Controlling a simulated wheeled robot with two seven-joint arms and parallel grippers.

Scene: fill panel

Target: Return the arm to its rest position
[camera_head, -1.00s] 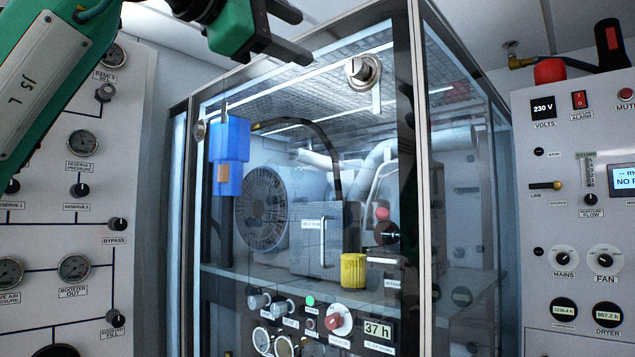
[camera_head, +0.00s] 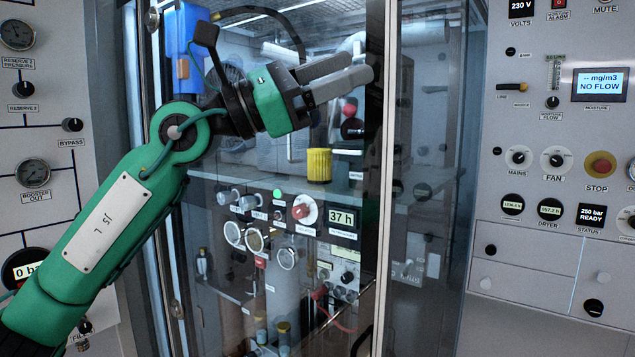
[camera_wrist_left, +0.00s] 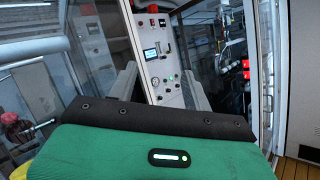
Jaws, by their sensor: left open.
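My left arm (camera_head: 100,225) comes in from the lower left of the head view, green with a white plate. In the left wrist view the two fingers (camera_wrist_left: 163,90) also show apart, with a control panel beyond the gap. My right gripper is in neither view.
The glass cabinet (camera_head: 395,150) holds a yellow cylinder (camera_head: 319,166), a blue box (camera_head: 183,45) and several knobs and gauges. A gauge panel (camera_head: 50,120) stands at the left. A control panel (camera_head: 560,200) with a display reading NO FLOW stands at the right.

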